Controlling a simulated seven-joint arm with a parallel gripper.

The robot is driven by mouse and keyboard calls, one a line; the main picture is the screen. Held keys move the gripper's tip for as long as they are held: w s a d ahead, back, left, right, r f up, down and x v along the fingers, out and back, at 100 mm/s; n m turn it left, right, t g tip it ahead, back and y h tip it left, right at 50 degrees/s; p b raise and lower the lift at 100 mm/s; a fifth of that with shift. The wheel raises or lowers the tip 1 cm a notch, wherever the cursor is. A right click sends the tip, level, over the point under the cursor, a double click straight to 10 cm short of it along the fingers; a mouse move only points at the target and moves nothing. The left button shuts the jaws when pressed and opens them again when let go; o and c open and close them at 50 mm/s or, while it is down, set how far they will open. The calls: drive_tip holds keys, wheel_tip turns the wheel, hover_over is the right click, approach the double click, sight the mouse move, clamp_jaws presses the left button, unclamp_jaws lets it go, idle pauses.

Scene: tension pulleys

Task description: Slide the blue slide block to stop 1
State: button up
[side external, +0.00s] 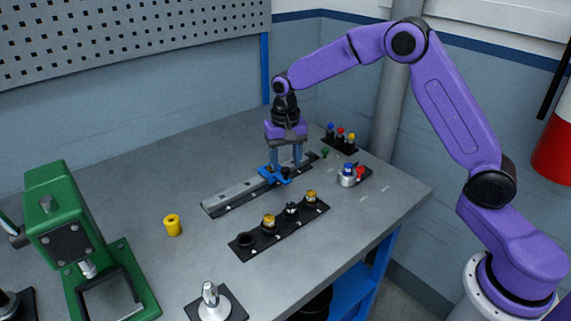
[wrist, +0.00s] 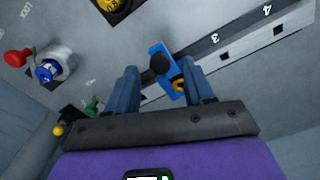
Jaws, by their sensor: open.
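The blue slide block (side external: 272,176) sits on a long grey and black rail (side external: 225,202) in the middle of the bench. A black knob (side external: 286,172) stands on the block. My gripper (side external: 285,166) points down over the block with its fingers apart. In the wrist view, the blue block (wrist: 163,53) and its black knob (wrist: 160,64) show between the fingertips of my open gripper (wrist: 160,72). Whether a finger touches the knob cannot be told. The numerals 3 and 4 show along the rail in the wrist view; a stop 1 mark cannot be read.
A black strip (side external: 262,244) with several sockets and parts lies in front of the rail. A blue-and-silver part with a red knob (side external: 348,178) stands to the right. A yellow cylinder (side external: 173,225) and a green press (side external: 70,235) are at left.

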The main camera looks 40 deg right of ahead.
drive_tip(key=shift+f, duration=0.9)
clamp_jaws()
drive_tip(key=d, duration=0.8)
drive_tip(key=shift+d, duration=0.3)
unclamp_jaws()
drive_tip(key=shift+d, duration=0.1)
drive_tip(key=shift+r, duration=0.1)
wheel_tip(320, 180, up, 17)
drive_tip(key=shift+r, duration=0.2)
